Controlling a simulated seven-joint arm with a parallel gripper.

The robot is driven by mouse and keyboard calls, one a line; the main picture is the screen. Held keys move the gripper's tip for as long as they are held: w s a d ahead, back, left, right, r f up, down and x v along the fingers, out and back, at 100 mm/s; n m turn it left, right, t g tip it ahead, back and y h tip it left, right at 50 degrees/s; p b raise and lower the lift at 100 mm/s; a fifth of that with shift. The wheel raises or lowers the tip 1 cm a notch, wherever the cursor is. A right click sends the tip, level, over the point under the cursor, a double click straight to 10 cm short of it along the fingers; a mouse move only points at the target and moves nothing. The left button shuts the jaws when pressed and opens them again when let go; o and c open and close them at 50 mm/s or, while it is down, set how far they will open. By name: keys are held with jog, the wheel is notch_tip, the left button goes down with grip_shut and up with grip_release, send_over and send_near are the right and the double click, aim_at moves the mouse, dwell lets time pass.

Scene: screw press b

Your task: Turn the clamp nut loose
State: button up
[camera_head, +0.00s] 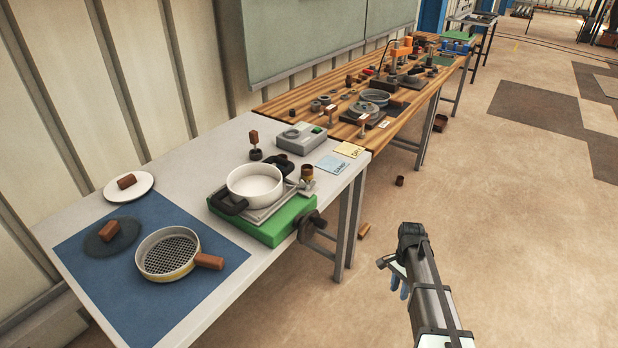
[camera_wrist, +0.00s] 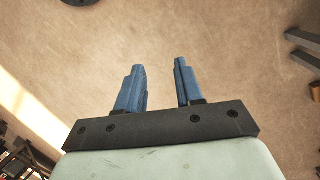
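A green press base (camera_head: 262,226) stands on the grey table with a white round pan (camera_head: 255,184) on a metal plate. A dark knob (camera_head: 311,223) sticks out from the base's right front side, past the table edge. Small metal and dark fittings (camera_head: 306,183) sit at the plate's right. I cannot tell for sure which of these parts is the clamp nut. My gripper (camera_head: 398,283) hangs over the floor, right of the table and apart from the press. In the wrist view its blue fingers (camera_wrist: 160,68) are spread with only floor between them.
A blue mat (camera_head: 207,306) holds a sieve (camera_head: 168,253) and a dark lid (camera_head: 112,236). A white lid (camera_head: 128,187), a grey box (camera_head: 301,138) and cards (camera_head: 332,164) lie behind. A wooden bench (camera_head: 405,114) stands beyond.

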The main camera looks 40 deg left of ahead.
jog(key=w+a+r+m, duration=0.1)
jog(key=w+a+r, duration=0.2)
jog(key=a+r, duration=0.6)
notch_tip(320, 180, up, 36)
jog(key=m+t+y, duration=0.1)
jog(key=m+t, duration=0.2)
send_over(307, 183)
jog(key=f, duration=1.4)
jog(key=shift+w+a, duration=0.1)
jog(key=shift+w, duration=0.15)
jog(key=shift+c, duration=0.2)
grip_shut()
